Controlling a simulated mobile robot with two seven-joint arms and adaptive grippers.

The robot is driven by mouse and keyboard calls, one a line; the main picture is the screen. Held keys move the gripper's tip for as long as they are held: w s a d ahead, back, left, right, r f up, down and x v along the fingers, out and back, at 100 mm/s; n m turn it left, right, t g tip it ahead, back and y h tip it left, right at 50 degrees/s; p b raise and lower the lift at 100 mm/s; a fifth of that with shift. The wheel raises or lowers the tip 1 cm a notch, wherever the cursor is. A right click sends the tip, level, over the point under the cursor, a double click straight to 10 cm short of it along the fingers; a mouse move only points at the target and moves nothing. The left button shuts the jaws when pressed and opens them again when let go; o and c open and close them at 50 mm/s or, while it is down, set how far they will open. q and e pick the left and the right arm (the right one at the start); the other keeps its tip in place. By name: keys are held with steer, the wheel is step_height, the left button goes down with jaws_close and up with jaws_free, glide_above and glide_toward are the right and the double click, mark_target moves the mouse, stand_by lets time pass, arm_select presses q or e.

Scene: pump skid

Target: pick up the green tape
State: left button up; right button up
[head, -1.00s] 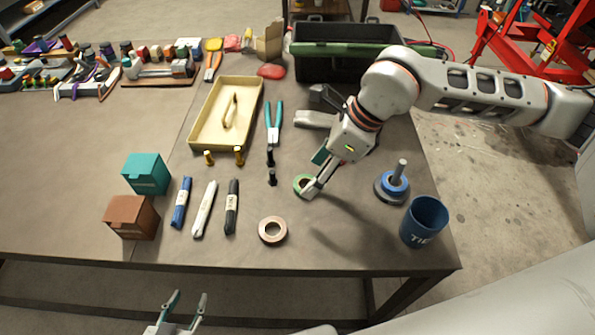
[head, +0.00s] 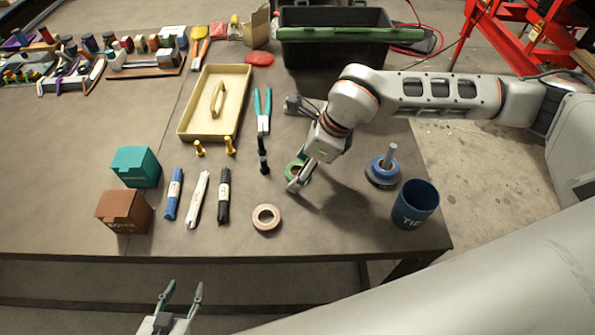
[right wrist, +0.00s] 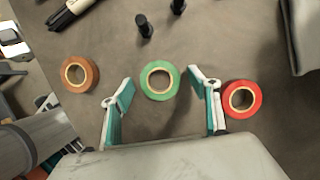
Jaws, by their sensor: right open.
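The green tape (right wrist: 159,66) is a roll lying flat on the table, shown whole in the right wrist view. In the head view the green tape (head: 290,168) is partly hidden by my right gripper (head: 298,180). In the right wrist view, my right gripper (right wrist: 162,82) is open, with one finger on each side of the roll and a gap on both sides. It holds nothing. My left gripper (head: 186,287) is open and empty in front of the table's near edge.
A red tape roll (right wrist: 228,101) lies close beside the right-hand finger in the wrist view. A brown tape roll (head: 257,219), black upright pegs (head: 264,166), a blue roll on a spindle (head: 378,176) and a blue cup (head: 415,207) stand nearby.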

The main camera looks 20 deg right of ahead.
steer(key=c, duration=1.1)
steer(key=shift+o, duration=0.2)
